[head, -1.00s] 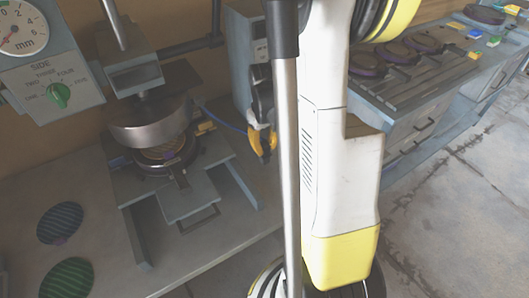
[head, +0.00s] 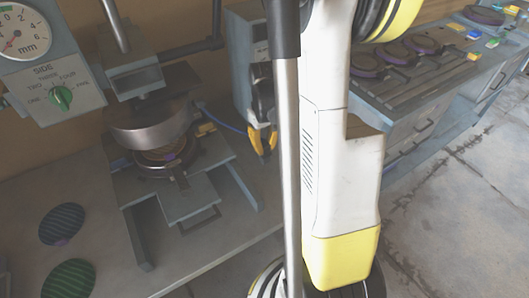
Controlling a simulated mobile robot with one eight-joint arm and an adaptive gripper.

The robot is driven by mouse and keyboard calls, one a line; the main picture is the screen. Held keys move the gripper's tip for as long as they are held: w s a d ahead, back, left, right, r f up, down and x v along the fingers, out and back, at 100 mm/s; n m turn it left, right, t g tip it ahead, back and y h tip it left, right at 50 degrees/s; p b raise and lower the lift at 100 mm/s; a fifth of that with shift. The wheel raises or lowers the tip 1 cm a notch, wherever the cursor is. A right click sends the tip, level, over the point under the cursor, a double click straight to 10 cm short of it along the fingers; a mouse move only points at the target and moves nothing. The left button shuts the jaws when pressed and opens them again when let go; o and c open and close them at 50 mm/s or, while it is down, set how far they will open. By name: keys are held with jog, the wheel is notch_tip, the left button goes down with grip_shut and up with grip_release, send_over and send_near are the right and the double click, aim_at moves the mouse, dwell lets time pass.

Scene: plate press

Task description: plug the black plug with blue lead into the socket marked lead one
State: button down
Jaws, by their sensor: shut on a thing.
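My gripper (head: 264,151), with yellow fingertips, points down in front of a grey upright box (head: 240,70), left of my white arm. A thin blue lead (head: 229,127) runs from the press (head: 160,125) to the gripper. The gripper is shut at the end of this lead, on the black plug; the plug itself is hardly visible between the dark fingers. The grey box has a pale label on its face, partly behind my arm. I cannot make out a socket or the words lead one.
The press stands on the bench with a round plate (head: 165,158) under its raised head. A panel (head: 62,82) with a dial and green knob is at upper left. Two ridged discs (head: 62,223) (head: 68,278) lie at left. A rack with dark discs (head: 411,50) is at right.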

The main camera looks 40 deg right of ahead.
jog(key=shift+r+p, duration=1.9)
jog(key=shift+r, duration=0.85)
jog(key=shift+f, duration=0.1)
